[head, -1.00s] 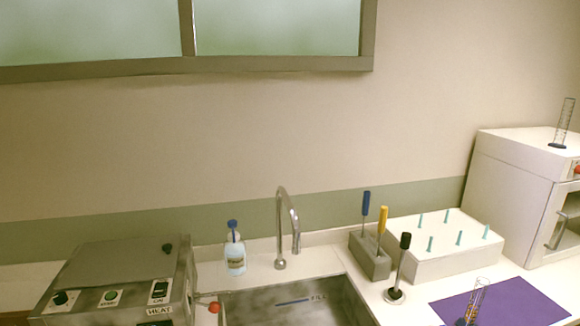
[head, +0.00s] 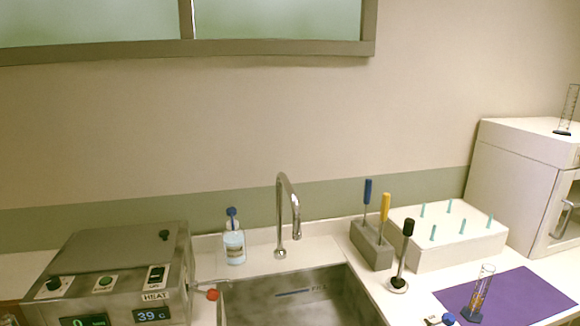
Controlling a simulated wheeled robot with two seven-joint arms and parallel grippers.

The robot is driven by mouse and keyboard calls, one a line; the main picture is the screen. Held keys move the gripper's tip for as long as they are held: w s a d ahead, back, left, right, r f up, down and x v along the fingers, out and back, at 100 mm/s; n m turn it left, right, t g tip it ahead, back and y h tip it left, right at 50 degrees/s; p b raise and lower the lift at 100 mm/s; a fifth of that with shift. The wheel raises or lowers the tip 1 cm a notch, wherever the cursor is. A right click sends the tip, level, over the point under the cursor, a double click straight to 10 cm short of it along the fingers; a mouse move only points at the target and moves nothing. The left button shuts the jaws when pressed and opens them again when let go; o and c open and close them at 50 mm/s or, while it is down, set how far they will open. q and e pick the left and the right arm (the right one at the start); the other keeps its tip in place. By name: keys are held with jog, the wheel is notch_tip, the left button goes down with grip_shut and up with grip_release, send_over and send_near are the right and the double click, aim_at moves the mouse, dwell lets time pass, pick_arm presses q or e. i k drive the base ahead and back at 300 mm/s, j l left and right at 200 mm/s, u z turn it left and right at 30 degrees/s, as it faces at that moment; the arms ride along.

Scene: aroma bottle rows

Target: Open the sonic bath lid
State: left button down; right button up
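The sonic bath (head: 115,275) is a grey metal box at the lower left. Its flat lid (head: 120,248) lies shut on top, with a small black knob (head: 163,237) near its right rear. The front panel has a black dial (head: 54,284), a green button (head: 105,281), a black switch (head: 157,275) and a HEAT label. Below it a display (head: 153,315) reads 39 C; a second display is cut off by the bottom edge. Neither of my grippers is in view.
A sink (head: 290,299) with a tall faucet (head: 287,215) adjoins the bath on the right. A soap bottle (head: 234,247) stands behind it. Further right are a tool block (head: 371,246), a white peg box (head: 450,240), a purple mat (head: 520,297) with a cylinder (head: 480,293), and a white cabinet (head: 520,185).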

aim_at(150, 244)
jog(key=j, duration=1.35)
jog(key=k+u, duration=0.05)
